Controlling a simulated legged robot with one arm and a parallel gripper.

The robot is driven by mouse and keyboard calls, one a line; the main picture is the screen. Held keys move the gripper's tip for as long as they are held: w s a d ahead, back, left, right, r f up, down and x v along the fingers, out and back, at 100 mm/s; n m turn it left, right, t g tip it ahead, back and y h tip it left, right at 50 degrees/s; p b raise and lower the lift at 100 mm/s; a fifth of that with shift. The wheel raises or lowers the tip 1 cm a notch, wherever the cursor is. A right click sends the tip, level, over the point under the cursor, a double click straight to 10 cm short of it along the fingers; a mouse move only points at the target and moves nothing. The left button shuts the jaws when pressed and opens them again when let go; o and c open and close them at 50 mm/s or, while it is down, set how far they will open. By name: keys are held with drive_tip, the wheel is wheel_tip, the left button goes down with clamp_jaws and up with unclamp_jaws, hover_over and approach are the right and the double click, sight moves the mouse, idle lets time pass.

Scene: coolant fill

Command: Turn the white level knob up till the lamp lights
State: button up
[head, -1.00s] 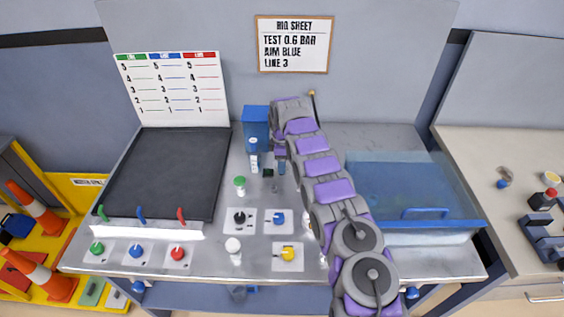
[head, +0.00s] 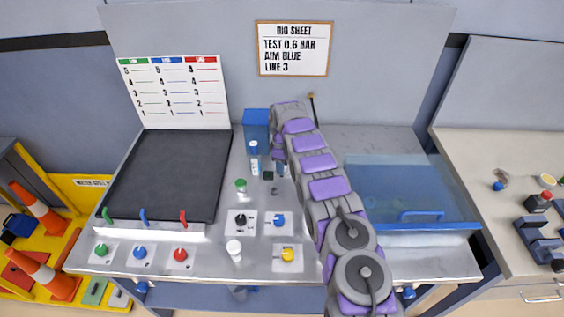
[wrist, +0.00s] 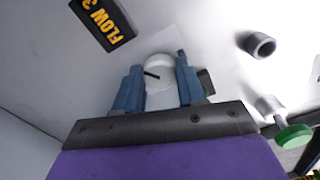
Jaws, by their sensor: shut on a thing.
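My gripper (wrist: 159,80) has its two blue fingers on either side of the white level knob (wrist: 158,64) in the wrist view, shut on it. The knob has a round white top, and a short black mark shows on it. In the head view my gripper (head: 279,167) points down at the panel, left of my arm, and the knob is hidden there. A small dark block (wrist: 206,82) shows just beside the right finger in the wrist view. I cannot make out a lit lamp in either view.
A black FLOW 3 label (wrist: 102,22) lies beside the knob. A grey cylinder (wrist: 259,45) and a green-capped part (wrist: 293,135) stand to the right. In the head view, blue (head: 279,220), black (head: 240,219) and yellow (head: 288,254) knobs sit nearer the front.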

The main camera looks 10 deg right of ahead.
drive_tip(key=o, duration=1.1)
drive_tip(key=shift+c, duration=0.2)
drive_tip(key=shift+r, duration=0.1)
wheel_tip(320, 180, up, 17)
drive_tip(key=p, duration=0.6)
drive_tip(key=shift+w+p, duration=0.2)
drive_tip(key=shift+p, duration=0.1)
